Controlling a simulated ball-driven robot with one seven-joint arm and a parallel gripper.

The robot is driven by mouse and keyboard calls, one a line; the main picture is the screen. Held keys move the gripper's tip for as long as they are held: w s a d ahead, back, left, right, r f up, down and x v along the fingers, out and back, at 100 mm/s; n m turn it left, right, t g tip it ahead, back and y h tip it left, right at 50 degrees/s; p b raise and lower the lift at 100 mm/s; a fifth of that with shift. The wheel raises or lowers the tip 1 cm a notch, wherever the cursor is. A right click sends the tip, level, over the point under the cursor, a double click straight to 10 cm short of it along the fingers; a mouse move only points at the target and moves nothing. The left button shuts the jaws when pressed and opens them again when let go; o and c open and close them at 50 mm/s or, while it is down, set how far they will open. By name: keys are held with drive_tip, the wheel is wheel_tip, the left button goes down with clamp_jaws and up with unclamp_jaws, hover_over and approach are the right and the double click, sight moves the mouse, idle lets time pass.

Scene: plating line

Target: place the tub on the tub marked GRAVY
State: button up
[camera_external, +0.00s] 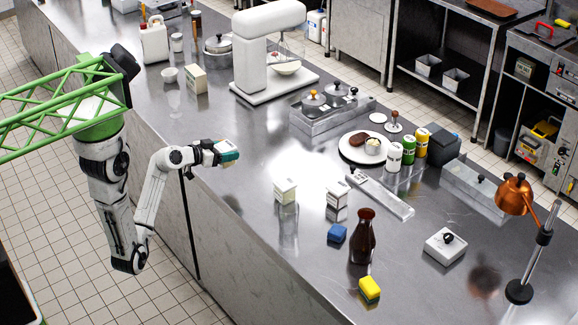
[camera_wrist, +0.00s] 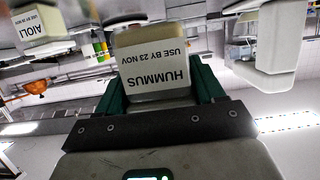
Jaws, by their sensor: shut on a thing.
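My gripper (camera_external: 228,153) is shut on a tub, held in the air over the near left edge of the counter. In the wrist view the tub (camera_wrist: 152,62) sits between the green fingers, its HUMMUS label upside down. A tub marked AIOLI (camera_wrist: 38,30) shows at the upper left of the wrist view. I cannot make out the word GRAVY on any tub.
A blue block (camera_external: 337,233), a brown bottle (camera_external: 362,237) and a yellow sponge (camera_external: 369,288) stand nearer the front. A white mixer (camera_external: 262,55) stands behind. Bare counter lies between my gripper and the tubs.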

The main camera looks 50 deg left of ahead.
drive_tip(key=s+d+r, duration=0.2)
drive_tip(key=s+r, duration=0.3)
drive_tip(key=s, duration=0.5)
drive_tip(key=w+d+f+n+y+b, duration=0.1)
drive_tip(key=w+d, duration=0.5)
drive_tip(key=w, duration=0.2)
drive_tip(key=w+d+y+b, duration=0.1)
drive_tip(key=w+d, duration=0.4)
drive_tip(key=w, duration=0.3)
drive_tip(key=w+d+r+n+g+y, duration=0.15)
drive_tip(key=d+r, duration=0.25)
drive_tip(key=d, duration=0.4)
drive_tip(key=w+d+r+n+t+y, duration=0.1)
drive_tip(key=d+r+n+y, duration=0.1)
drive_tip(key=d+r, duration=0.45)
hover_over(339, 187)
drive_tip(key=shift+g, duration=0.25)
wheel_tip(339, 187, down, 12)
drive_tip(key=shift+s+a+r+p, duration=0.1)
drive_tip(key=shift+r+p, duration=0.05)
drive_tip(key=shift+p, duration=0.25)
drive_tip(key=shift+f+p, duration=0.4)
drive_tip(key=shift+f, duration=1.2)
